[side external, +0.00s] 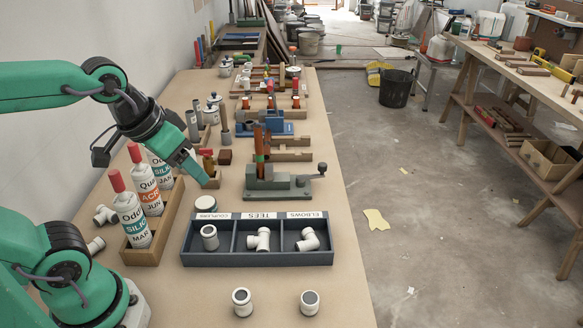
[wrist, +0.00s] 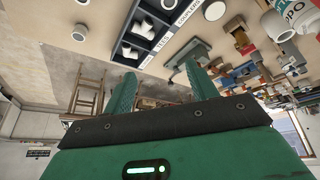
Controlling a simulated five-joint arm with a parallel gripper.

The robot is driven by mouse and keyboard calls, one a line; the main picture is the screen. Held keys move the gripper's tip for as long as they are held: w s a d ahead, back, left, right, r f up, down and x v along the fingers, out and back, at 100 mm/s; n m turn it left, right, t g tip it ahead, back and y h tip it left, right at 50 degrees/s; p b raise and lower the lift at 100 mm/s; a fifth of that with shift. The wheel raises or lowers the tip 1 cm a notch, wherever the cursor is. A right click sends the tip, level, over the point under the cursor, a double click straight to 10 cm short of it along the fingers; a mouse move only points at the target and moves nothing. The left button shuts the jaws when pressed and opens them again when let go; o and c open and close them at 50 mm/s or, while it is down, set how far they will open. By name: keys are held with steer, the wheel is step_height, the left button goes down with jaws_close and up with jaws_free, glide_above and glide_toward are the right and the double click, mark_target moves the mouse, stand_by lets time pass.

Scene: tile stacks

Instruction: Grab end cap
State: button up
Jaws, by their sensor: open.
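A short white round cap with a pale top, which looks like the end cap (side external: 205,203), stands on the bench just behind the left compartment of the blue tray (side external: 257,259). It also shows near the top edge of the wrist view (wrist: 214,10). My gripper (side external: 208,182) is above and behind the cap, apart from it. Its two green fingers are spread and empty in the wrist view (wrist: 160,72). The tray has three labelled compartments, with a coupler (side external: 209,237) at left, a tee (side external: 260,238) in the middle and an elbow (side external: 308,240) at right.
A wooden box (side external: 152,241) of upright sealant bottles stands left of the tray. A grey-green clamp fixture (side external: 277,186) stands right of the cap. Two white fittings (side external: 242,302) (side external: 310,302) stand in front of the tray. More tools and blocks crowd the bench behind.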

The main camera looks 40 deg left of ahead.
steer(key=w+d+f+n+g, duration=0.1)
steer(key=w+d+f, duration=0.25)
steer(key=d, duration=0.25)
steer(key=w+d+f+g, duration=0.2)
steer(key=w+d, duration=0.2)
steer(key=d, duration=0.1)
steer(key=n+g, duration=0.2)
glide_above(311, 297)
steer(key=f, duration=0.6)
steer(key=a+f, duration=0.1)
steer(key=f, duration=0.3)
steer(key=shift+w, duration=0.2)
steer(key=shift+s+d+f, duration=0.1)
steer(key=shift+d+f, duration=0.3)
steer(key=shift+f, duration=1.25)
steer(key=shift+f, duration=0.1)
steer(key=shift+f, duration=2.5)
steer(key=c, duration=1.1)
